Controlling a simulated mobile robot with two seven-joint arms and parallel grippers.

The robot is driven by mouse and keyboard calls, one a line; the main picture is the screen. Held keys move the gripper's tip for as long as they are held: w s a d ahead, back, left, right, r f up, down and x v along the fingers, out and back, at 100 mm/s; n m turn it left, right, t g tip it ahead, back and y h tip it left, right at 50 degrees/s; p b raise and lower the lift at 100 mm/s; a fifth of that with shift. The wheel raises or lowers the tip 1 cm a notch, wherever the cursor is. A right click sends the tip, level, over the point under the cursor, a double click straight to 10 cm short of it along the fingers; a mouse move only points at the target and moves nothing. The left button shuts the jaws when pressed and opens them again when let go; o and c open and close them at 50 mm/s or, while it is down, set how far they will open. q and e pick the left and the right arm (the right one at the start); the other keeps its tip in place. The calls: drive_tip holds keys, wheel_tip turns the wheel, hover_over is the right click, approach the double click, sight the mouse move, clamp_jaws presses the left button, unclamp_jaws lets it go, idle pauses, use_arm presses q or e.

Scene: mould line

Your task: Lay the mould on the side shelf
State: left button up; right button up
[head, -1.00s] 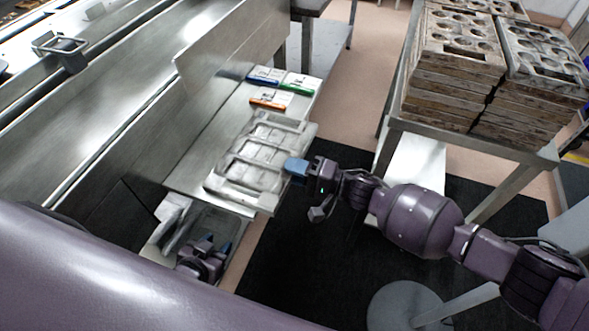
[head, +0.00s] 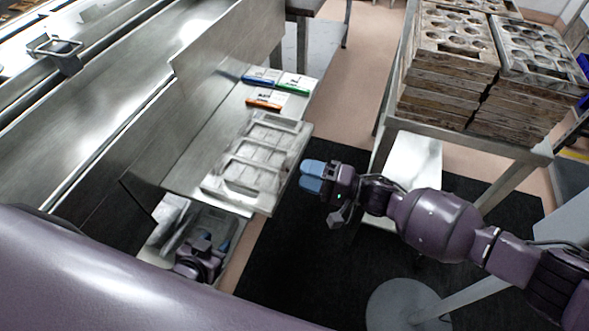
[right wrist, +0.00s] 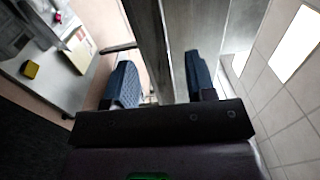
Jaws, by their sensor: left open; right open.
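The mould (head: 256,158), a grey rectangular plate with several recessed cavities, lies flat on the metal side shelf (head: 186,176). My right gripper (head: 312,177) is open and empty, just right of the mould and apart from it, over the dark floor mat. Its two blue fingertips also show wide apart in the right wrist view (right wrist: 160,82), with a grey metal surface between and beyond them. My left gripper (head: 215,244) is open at the lower left, below the shelf's front edge, near a tray-like container. The shelf partly overhangs that area.
Stacks of worn moulds (head: 455,60) stand on a metal table at the right. A steel panel (head: 230,50) rises along the shelf's left side. The dark mat (head: 300,262) is mostly clear.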

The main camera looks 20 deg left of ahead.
drive_tip(key=d, duration=0.7)
drive_tip(key=shift+s+d+f, duration=0.15)
drive_tip(key=shift+s+d, duration=0.05)
drive_tip(key=shift+d, duration=0.05)
